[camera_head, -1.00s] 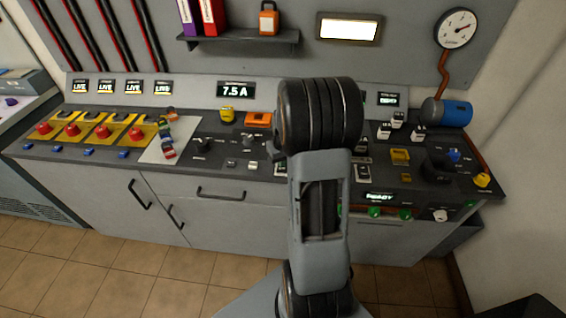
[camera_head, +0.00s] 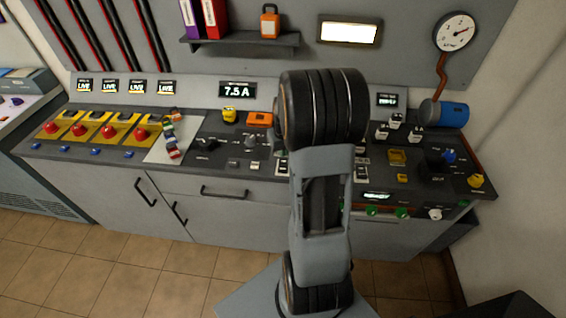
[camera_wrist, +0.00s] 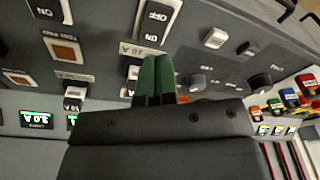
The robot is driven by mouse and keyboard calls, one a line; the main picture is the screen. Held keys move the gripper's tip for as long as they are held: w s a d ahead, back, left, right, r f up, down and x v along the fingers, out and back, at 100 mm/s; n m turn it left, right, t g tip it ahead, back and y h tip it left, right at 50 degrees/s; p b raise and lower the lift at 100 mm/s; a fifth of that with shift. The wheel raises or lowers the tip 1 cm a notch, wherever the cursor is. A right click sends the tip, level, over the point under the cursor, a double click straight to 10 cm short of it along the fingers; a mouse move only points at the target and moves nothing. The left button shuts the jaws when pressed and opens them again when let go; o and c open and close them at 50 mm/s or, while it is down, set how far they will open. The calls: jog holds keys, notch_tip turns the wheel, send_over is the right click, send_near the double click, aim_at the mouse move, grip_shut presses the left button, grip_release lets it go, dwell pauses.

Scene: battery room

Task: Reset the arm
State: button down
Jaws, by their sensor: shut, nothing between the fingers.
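My gripper (camera_wrist: 156,80) shows in the wrist view with its two green fingers together and nothing between them. It points at the console panel, near an ON/OFF rocker switch (camera_wrist: 152,22) and a small label; I cannot tell whether it touches the panel. In the head view my raised arm stands in front of the middle of the console and hides the gripper.
The grey console (camera_head: 180,185) spans the view. A shelf (camera_head: 240,42) holds binders and an orange padlock (camera_head: 269,22). The tiled floor (camera_head: 90,245) in front is clear.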

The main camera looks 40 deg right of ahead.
dwell(0.3)
jog(key=s+a+r+n+t, duration=0.1)
jog(key=s+a+r, duration=0.5)
jog(key=a, duration=0.4)
jog(key=s+a+r+n+t, duration=0.1)
jog(key=s+a+r, duration=0.5)
jog(key=a, duration=0.4)
jog(key=shift+r+n, duration=0.3)
jog(key=shift+r, duration=0.05)
